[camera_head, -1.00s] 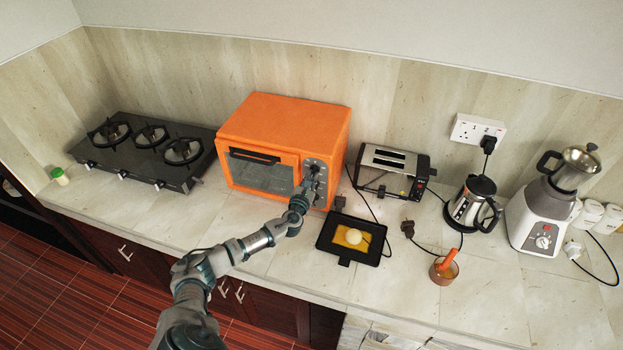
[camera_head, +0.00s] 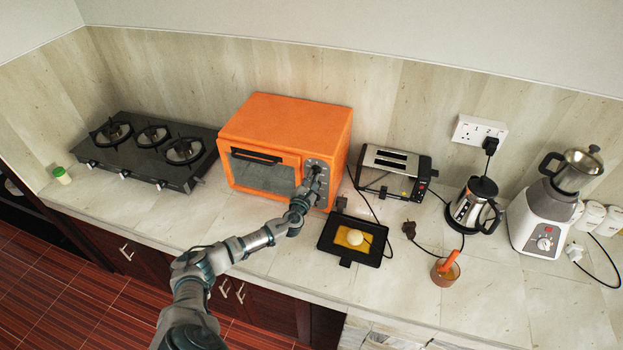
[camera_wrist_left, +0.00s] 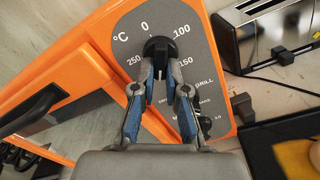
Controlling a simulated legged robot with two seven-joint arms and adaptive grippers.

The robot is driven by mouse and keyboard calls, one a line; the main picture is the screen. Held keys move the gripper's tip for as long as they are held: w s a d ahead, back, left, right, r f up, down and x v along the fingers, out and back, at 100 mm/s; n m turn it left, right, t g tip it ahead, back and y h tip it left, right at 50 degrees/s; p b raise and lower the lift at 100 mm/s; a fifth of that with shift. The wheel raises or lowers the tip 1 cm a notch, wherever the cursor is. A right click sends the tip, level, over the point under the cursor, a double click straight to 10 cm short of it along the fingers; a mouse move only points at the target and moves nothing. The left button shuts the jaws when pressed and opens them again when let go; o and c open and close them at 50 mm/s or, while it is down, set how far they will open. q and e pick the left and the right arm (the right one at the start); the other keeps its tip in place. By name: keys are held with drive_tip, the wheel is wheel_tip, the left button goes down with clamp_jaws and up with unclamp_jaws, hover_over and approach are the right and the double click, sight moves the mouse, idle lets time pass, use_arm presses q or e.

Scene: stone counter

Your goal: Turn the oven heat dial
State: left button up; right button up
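The orange oven (camera_head: 285,120) stands on the counter against the back wall. Its heat dial (camera_wrist_left: 160,47) is a black knob on the grey panel, ringed by printed numbers in the left wrist view. My left gripper (camera_head: 314,172) is at the panel on the oven's right front. In the left wrist view its blue-padded fingers (camera_wrist_left: 161,76) close in on both sides of the dial's grip, with no clear gap at the tips. A second black knob (camera_wrist_left: 204,124) lies lower on the panel, partly behind the right finger. My right gripper is not in view.
A toaster (camera_head: 392,172) and a black tray (camera_head: 332,237) with a yellow item stand right of the oven. A kettle (camera_head: 470,207), a blender (camera_head: 540,220) and an orange-handled pot (camera_head: 445,272) are further right. The stove (camera_head: 150,150) is left.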

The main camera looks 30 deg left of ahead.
use_arm(q)
drive_tip(key=o, duration=0.8)
drive_tip(key=shift+w+a+r, duration=0.15)
drive_tip(key=shift+a+r, duration=0.05)
drive_tip(key=shift+r, duration=0.3)
drive_tip(key=shift+o, duration=0.6)
drive_tip(key=shift+w+f, duration=0.1)
drive_tip(key=shift+f, duration=0.05)
drive_tip(key=shift+w+f, duration=0.25)
drive_tip(key=shift+f, duration=0.1)
drive_tip(key=v, duration=1.2)
